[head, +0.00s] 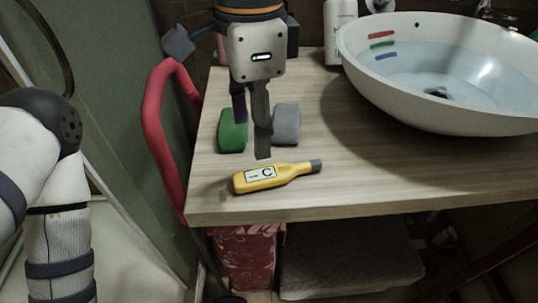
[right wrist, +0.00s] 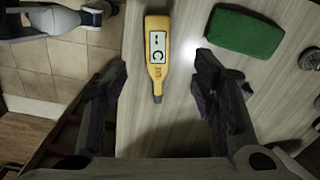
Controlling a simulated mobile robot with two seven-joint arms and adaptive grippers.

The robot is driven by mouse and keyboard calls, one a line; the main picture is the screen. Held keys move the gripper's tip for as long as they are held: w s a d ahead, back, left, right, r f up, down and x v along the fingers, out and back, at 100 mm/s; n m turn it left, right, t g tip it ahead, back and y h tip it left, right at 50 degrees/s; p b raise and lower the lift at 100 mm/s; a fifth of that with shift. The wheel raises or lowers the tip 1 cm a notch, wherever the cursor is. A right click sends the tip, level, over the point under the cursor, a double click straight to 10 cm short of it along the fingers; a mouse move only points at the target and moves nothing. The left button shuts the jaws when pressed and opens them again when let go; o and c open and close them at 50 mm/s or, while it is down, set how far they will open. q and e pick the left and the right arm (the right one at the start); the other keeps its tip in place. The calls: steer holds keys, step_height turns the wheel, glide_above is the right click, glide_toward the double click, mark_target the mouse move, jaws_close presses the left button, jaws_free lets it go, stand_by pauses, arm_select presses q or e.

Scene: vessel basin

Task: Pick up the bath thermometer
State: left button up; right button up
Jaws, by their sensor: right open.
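The bath thermometer (head: 275,177) is yellow with a grey tip and a white display marked C. It lies flat near the table's front edge in the head view, tip to the right. My right gripper (head: 251,138) points down just behind it in that view, open and empty. In the right wrist view the thermometer (right wrist: 158,60) shows between the two spread fingers of the right gripper (right wrist: 161,62), its tip toward the palm. I see no contact with it. My left arm shows at the left of the head view, but its gripper is out of sight.
A green block (head: 232,131) and a grey block (head: 286,124) lie behind the thermometer, close to the right gripper. A white basin (head: 437,116) with water stands at the right, a white bottle (head: 339,32) behind. A red rail (head: 158,130) runs along the table's left side. Bare tabletop (head: 370,170) lies right of the thermometer.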

mark_target(262, 174)
steer(key=f, duration=0.9)
steer(key=shift+s+d+f, duration=0.15)
steer(key=shift+d, duration=0.25)
steer(key=c, duration=1.3)
